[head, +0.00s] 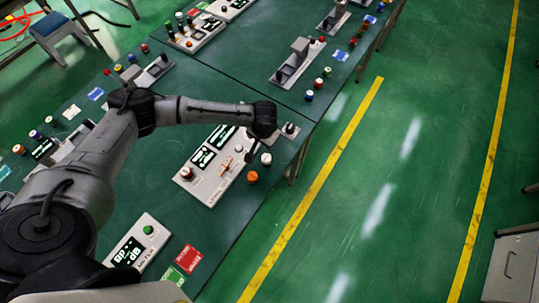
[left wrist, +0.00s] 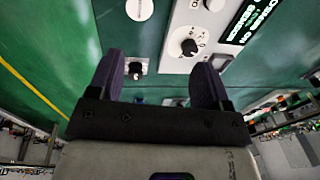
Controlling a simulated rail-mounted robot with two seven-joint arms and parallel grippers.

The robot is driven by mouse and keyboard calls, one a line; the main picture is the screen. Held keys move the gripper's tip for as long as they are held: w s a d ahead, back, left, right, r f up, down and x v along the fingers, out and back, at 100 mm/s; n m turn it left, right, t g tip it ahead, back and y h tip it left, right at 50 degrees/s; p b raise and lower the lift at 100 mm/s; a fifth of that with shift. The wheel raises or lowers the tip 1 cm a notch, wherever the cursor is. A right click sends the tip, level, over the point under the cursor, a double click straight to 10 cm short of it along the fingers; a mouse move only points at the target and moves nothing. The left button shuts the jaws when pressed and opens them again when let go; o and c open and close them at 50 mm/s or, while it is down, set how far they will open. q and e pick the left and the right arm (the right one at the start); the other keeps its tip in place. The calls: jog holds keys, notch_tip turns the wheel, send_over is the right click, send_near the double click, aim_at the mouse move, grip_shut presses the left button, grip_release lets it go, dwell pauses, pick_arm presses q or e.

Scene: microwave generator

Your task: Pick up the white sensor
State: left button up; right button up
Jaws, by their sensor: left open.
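The white sensor (head: 266,159) is a small white-topped cylinder on the green bench, close to the front edge and right of a grey control panel (head: 207,187). In the left wrist view, a round white top (left wrist: 139,9), likely the same sensor, is cut by the upper edge, beyond the fingertips. My left gripper (left wrist: 158,75) is open, with two dark fingers apart and nothing seen between them. My right gripper is not in view.
An orange-topped cylinder (head: 252,177) stands close to the sensor. A small device with a black knob (head: 290,129) lies behind it. A panel with a black dial (left wrist: 188,46) is near my right-hand finger.

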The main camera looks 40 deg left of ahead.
aim_at(266, 158)
pick_arm(q)
jog(key=f+n, duration=0.3)
jog(key=d+f+n+h, duration=0.1)
jog(key=f+n, duration=0.2)
jog(key=f+n+b, duration=0.1)
jog(key=f+n, duration=0.2)
jog(key=shift+d+g+h, duration=0.3)
jog(key=shift+d, duration=0.05)
jog(key=f, duration=0.4)
jog(key=shift+w+a, duration=0.1)
jog(key=shift+w, duration=0.1)
jog(key=shift+f, duration=0.6)
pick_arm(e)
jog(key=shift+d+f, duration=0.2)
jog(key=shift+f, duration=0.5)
pick_arm(q)
jog(key=c, duration=1)
jog(key=shift+c, duration=0.3)
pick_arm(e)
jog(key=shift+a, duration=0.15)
